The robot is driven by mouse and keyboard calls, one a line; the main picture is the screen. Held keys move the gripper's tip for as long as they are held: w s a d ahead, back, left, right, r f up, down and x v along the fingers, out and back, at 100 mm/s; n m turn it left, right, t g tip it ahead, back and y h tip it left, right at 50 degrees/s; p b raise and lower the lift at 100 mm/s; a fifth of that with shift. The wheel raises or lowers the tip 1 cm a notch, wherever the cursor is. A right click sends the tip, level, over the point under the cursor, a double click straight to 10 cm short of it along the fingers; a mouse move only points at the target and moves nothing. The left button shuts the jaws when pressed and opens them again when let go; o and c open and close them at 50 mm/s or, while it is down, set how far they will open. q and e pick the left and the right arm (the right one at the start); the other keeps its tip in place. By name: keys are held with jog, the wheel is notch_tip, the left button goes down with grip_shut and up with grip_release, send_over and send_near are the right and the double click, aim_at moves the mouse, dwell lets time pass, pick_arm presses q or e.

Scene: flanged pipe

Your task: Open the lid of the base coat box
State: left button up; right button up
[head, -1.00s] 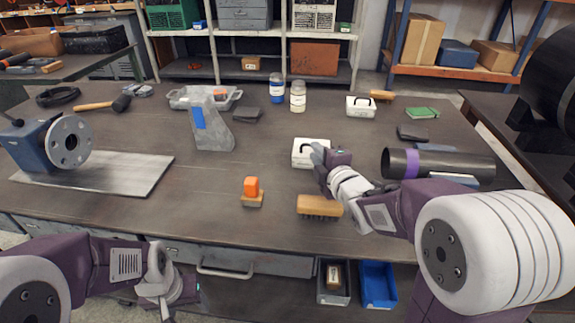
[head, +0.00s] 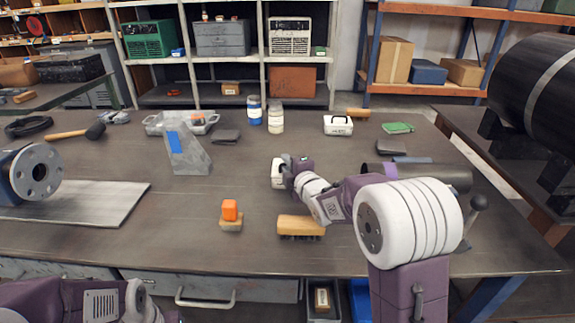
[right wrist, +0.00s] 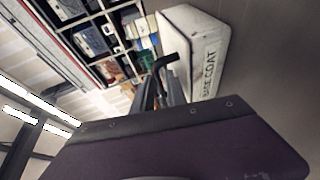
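The base coat box (head: 277,173) is a small white box on the workbench, partly hidden in the head view by my right gripper (head: 294,168). The lid looks closed. My right gripper's grey fingers (right wrist: 166,95) are close to the handle; I cannot tell whether they touch it or how far apart they are. Only my left forearm shows at the bottom left of the head view; its gripper is out of frame.
A wooden brush (head: 300,226) and an orange-topped block (head: 230,214) lie in front. A dark pipe (head: 430,177) lies to the right, behind my right arm. A second white box (head: 338,125) and two jars (head: 276,120) stand farther back.

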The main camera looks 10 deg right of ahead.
grip_shut()
dwell(1.4)
